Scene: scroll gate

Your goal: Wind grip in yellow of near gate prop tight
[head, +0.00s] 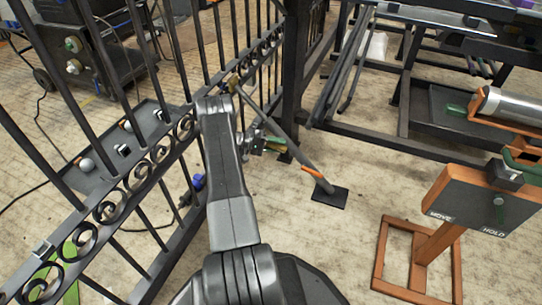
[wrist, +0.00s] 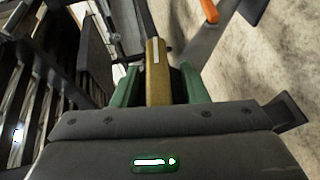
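The near gate prop (head: 294,150) is a grey slanted bar. It runs from the gate's scrollwork down to a dark foot plate (head: 330,194) on the floor, with an orange mark (head: 312,172) low on it. A small yellowish piece (head: 232,82) shows near its upper end. In the wrist view a yellow grip (wrist: 157,72) with a white stripe stands between the green fingers of my gripper (wrist: 160,84). A dark gap shows beside the grip, so the fingers look open around it. In the head view my gripper (head: 272,143) is beside the prop, partly behind my arm.
The black barred gate (head: 160,150) fills the left. A dark tray (head: 118,145) with small items lies behind it. A dark panel on a wooden stand (head: 480,205), marked HOLD, is at right. Metal racks (head: 400,135) stand behind. The floor between prop and stand is clear.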

